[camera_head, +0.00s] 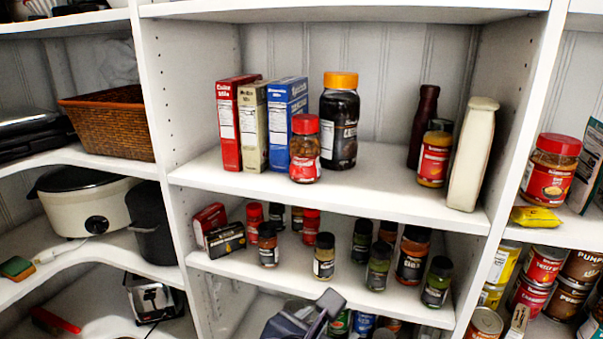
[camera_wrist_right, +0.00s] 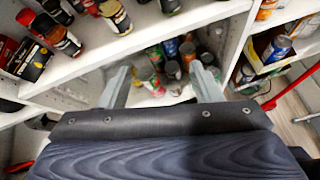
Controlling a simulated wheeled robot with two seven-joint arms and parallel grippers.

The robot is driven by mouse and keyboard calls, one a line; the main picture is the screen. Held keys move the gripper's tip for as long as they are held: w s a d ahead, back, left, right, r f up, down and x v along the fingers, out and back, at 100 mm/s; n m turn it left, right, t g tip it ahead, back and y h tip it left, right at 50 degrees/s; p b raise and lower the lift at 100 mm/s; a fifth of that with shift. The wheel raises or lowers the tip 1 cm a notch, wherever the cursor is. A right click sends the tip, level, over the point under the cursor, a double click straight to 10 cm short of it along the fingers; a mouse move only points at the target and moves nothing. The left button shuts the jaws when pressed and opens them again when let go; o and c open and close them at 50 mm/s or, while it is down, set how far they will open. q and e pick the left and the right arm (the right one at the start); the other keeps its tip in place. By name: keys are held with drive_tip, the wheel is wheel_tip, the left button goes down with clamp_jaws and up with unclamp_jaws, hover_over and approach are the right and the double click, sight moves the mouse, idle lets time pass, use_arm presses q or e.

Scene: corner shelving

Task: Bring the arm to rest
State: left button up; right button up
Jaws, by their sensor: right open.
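My right gripper (camera_wrist_right: 162,80) is open in the right wrist view, with its two fingers apart and nothing held between them. Beyond the fingers, several jars and cans stand on a low shelf. In the head view a dark part of my arm with a grey finger (camera_head: 318,312) shows at the bottom middle, in front of the lower shelf and partly hiding the items behind it. My left gripper is in neither view.
White corner shelving fills the head view. The middle shelf (camera_head: 375,190) holds boxes, a large dark jar (camera_head: 340,120) and bottles. The shelf below holds several spice jars (camera_head: 412,255). A wicker basket (camera_head: 110,125) and slow cooker (camera_head: 85,200) stand left; cans (camera_head: 540,265) stand right.

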drive_tip(key=s+d+f+m+g+y+p, duration=0.1)
drive_tip(key=d+f+m+g+p, duration=0.15)
drive_tip(key=d+m, duration=0.35)
drive_tip(key=s+d+f+m+g+y+p, duration=0.1)
drive_tip(key=s+d+f+m+g, duration=0.1)
drive_tip(key=d+m+g, duration=0.35)
drive_tip(key=s+d+r+m+t+y+p, duration=0.1)
drive_tip(key=s+d+m+y+p, duration=0.1)
drive_tip(key=m, duration=0.7)
drive_tip(key=s+d+r+m+t+y+p, duration=0.1)
drive_tip(key=s+d+m+t+y+p, duration=0.1)
drive_tip(key=m, duration=0.8)
drive_tip(key=s+d+y, duration=0.1)
drive_tip(key=s+y, duration=0.1)
drive_tip(key=s, duration=0.1)
drive_tip(key=shift+s+d+y+p, duration=0.3)
drive_tip(key=shift+d+y+p, duration=0.05)
drive_tip(key=shift+y, duration=0.05)
